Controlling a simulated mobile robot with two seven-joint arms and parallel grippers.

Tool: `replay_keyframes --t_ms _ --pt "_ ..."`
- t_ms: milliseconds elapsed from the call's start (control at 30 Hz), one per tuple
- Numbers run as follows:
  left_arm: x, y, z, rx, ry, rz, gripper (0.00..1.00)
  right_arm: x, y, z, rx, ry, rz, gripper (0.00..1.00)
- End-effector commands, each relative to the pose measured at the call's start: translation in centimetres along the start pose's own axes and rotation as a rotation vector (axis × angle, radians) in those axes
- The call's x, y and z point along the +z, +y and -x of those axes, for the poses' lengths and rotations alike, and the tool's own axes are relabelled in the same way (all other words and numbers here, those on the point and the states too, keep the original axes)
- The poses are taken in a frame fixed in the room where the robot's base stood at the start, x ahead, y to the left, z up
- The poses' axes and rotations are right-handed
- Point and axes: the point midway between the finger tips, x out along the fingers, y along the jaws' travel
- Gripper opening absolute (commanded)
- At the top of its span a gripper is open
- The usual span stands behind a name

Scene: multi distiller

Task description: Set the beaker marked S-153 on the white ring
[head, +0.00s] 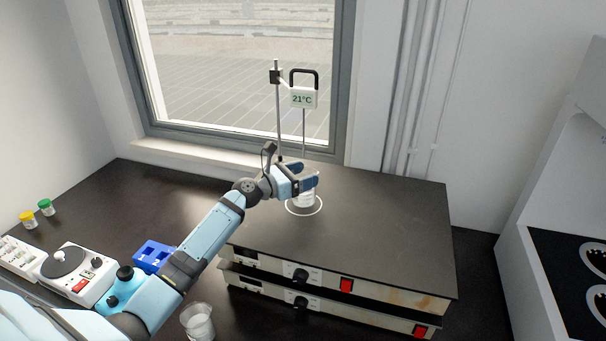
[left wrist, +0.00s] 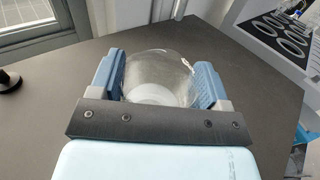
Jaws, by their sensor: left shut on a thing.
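My left gripper (head: 306,186) is shut on a clear glass beaker (head: 304,201), one finger on each side of it. In the head view the beaker is at the white ring (head: 318,209) on the dark top of the stacked hotplates. I cannot tell whether it touches the surface. In the left wrist view the beaker (left wrist: 158,78) is between the blue fingers, with a pale round bottom showing through. Its marking is not readable. My right gripper is not in view.
The thermometer stand (head: 278,110) with a 21°C display (head: 303,97) rises just behind the gripper. Another glass beaker (head: 198,322) stands on the bench in front. A blue rack (head: 153,256) and a white device with a dark knob (head: 70,268) are at left. The hotplate top is clear on the right.

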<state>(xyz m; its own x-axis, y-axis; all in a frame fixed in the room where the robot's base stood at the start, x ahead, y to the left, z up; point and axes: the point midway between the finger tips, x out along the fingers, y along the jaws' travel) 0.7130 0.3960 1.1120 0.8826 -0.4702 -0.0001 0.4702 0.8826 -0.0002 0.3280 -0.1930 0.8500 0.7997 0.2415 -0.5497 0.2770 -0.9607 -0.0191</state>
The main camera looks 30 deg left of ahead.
Motion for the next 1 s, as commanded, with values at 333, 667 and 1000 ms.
replay_keyframes --t_ms 333,667,1000 --pt "-0.7 0.0 0.0 0.0 -0.001 0.0 0.24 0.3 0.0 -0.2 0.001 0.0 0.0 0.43" --pt "-1.0 0.0 0.0 0.0 -0.001 0.0 1.0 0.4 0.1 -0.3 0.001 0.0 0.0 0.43" --pt "-1.2 0.0 0.8 0.0 0.002 0.001 1.0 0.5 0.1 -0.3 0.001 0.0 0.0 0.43"
